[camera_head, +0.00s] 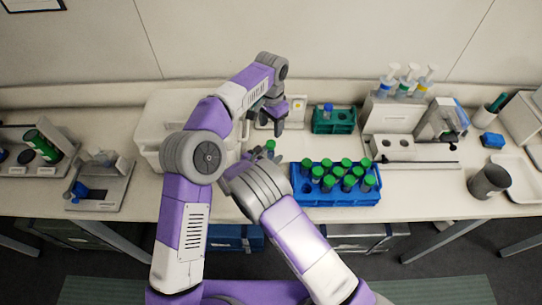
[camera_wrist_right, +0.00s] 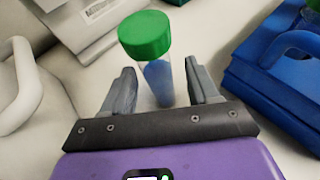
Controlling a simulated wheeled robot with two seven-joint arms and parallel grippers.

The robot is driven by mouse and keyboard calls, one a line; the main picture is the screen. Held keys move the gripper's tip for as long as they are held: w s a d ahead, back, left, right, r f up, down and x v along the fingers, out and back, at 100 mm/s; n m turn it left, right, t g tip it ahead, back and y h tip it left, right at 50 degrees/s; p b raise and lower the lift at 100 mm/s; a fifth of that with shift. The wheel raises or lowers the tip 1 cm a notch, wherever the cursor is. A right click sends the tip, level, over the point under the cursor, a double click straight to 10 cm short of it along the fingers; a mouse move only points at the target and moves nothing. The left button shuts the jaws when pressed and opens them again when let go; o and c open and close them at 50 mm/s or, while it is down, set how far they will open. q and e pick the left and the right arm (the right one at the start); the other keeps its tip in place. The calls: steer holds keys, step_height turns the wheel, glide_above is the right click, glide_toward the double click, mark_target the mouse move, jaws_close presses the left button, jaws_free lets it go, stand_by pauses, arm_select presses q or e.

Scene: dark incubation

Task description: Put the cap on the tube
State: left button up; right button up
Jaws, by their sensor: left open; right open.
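A clear tube with blue contents (camera_wrist_right: 157,78) stands upright on the table, with a green cap (camera_wrist_right: 146,34) on its top. The cap also shows in the head view (camera_head: 270,145). My right gripper (camera_wrist_right: 160,88) is open, with one finger on each side of the tube and gaps visible beside it. In the head view my right gripper (camera_head: 256,160) is low over the table, left of the blue rack (camera_head: 335,198). My left gripper (camera_head: 275,112) is open and empty, higher up and behind the tube. The tube's lower end is partly hidden by the right gripper.
The blue rack holds several green-capped tubes (camera_head: 346,183). A green rack (camera_head: 334,129) stands behind it. A device with pipettes (camera_head: 393,110) is at the back right, and a grey cup (camera_head: 489,181) is farther right. A white container (camera_head: 160,115) is behind my left arm.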

steer(key=shift+x, duration=1.35)
steer(key=shift+c, duration=0.4)
jaws_close()
